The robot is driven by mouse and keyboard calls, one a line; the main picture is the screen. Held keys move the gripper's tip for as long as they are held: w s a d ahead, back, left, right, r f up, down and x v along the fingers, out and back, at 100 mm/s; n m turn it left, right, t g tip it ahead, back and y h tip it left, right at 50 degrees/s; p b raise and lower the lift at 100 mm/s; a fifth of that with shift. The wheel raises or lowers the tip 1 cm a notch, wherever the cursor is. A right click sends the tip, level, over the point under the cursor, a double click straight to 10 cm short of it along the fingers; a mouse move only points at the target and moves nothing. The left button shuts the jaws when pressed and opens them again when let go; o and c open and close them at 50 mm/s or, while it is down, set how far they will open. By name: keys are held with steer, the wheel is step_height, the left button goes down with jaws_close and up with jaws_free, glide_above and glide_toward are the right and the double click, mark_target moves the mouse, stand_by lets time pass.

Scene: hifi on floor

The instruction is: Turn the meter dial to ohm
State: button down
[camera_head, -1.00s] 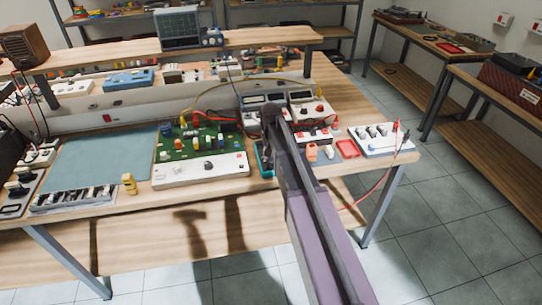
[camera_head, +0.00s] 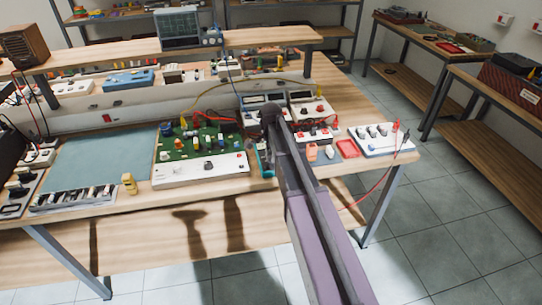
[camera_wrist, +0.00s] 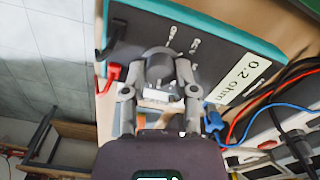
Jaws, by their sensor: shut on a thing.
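The meter is a dark-faced box with a teal edge (camera_wrist: 215,22) in the wrist view. A white label reading "0.2 ohm" (camera_wrist: 243,77) is on it. My gripper (camera_wrist: 160,88) is shut on the grey round dial (camera_wrist: 157,58), one finger on each side. Small white marks beside the dial are too blurred to read, so its pointer setting is unclear. A red plug (camera_wrist: 110,76) sits at the left edge of the face. In the head view, a teal sliver of the meter (camera_head: 266,164) shows beside my arm, which hides the rest and the fingertips.
A green circuit board with a white front panel (camera_head: 202,170) stands left of the meter. Red and blue leads (camera_wrist: 262,113) run close to my gripper.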

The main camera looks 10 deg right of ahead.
steer(key=shift+s+m, duration=0.15)
steer(key=shift+m, duration=0.85)
steer(key=shift+c, duration=2)
jaws_free()
